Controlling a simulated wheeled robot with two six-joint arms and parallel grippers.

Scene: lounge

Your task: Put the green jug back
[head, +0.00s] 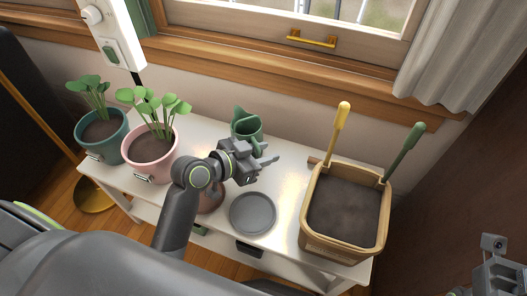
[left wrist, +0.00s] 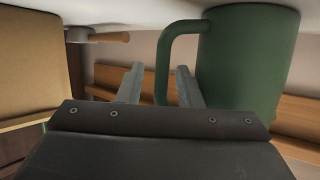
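The green jug (head: 246,128) stands at the back of the white shelf table, between the pink pot and the planter box. In the left wrist view the jug (left wrist: 248,62) fills the upper right, with its handle (left wrist: 163,62) to the left of its body. My left gripper (head: 268,160) is just in front of the jug and hides its lower part. Its fingers (left wrist: 158,85) are apart, and the handle appears between them in the wrist picture; I see no grip. My right gripper (head: 500,268) is at the lower right corner, away from the table; its finger opening is unclear.
A grey round disc (head: 253,213) lies empty in front. A reddish-brown object (head: 211,200) is partly behind my arm. A planter box (head: 345,243) with yellow- and green-handled tools stands right. Pink (head: 150,160) and teal (head: 104,140) plant pots stand left. The window wall is behind.

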